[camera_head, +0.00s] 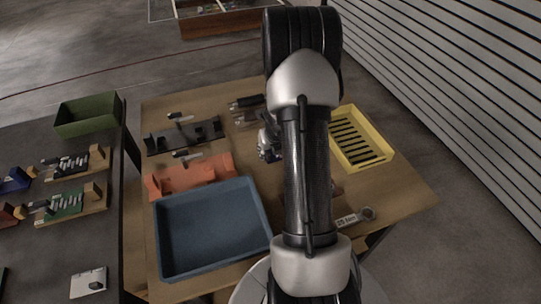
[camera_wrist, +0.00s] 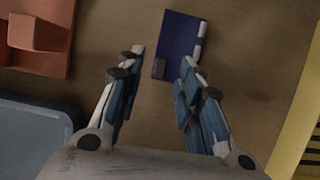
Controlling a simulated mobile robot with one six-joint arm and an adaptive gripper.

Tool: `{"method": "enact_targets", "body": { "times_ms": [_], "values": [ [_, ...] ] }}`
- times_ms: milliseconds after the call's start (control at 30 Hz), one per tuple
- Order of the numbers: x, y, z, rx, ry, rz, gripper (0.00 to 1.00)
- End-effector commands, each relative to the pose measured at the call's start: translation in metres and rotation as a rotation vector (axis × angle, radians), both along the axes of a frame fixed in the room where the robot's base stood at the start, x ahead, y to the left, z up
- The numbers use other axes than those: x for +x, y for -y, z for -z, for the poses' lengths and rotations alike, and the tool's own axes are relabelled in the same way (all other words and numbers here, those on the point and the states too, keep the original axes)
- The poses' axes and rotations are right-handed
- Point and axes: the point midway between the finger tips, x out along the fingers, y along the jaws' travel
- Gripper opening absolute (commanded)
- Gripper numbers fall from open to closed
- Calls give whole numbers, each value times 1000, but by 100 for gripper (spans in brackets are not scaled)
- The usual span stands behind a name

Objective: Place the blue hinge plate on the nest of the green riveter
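The blue hinge plate (camera_wrist: 178,42) lies on the wooden table in the wrist view, with pale strips along its right edge. My gripper (camera_wrist: 163,62) is open above the table, its fingertips apart near the plate's lower end, with nothing held between them. I cannot tell the fingertips' height above the plate. In the head view my gripper (camera_head: 267,147) is partly hidden by my arm, and the plate cannot be made out clearly. The green riveter (camera_head: 68,203) stands on the dark table at the left. Its nest is too small to make out.
An empty blue tray (camera_head: 212,232), an orange fixture (camera_head: 190,176), a black fixture (camera_head: 183,136) and a yellow slotted tray (camera_head: 360,137) are on the wooden table. A green bin (camera_head: 88,115) and a black riveter (camera_head: 75,162) stand on the dark table. A gap separates the tables.

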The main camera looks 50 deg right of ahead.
Motion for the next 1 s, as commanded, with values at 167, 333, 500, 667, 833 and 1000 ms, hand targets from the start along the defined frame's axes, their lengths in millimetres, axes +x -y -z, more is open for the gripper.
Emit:
{"method": "enact_targets", "body": {
  "times_ms": [167,333,500,667,833,1000],
  "values": [
    [8,5,26,1,-1,1,33],
    [9,6,25,0,0,1,33],
    [9,6,25,0,0,1,26],
    [9,6,25,0,0,1,15],
    [9,6,25,0,0,1,4],
    [8,5,25,0,0,1,0]
  ]
}}
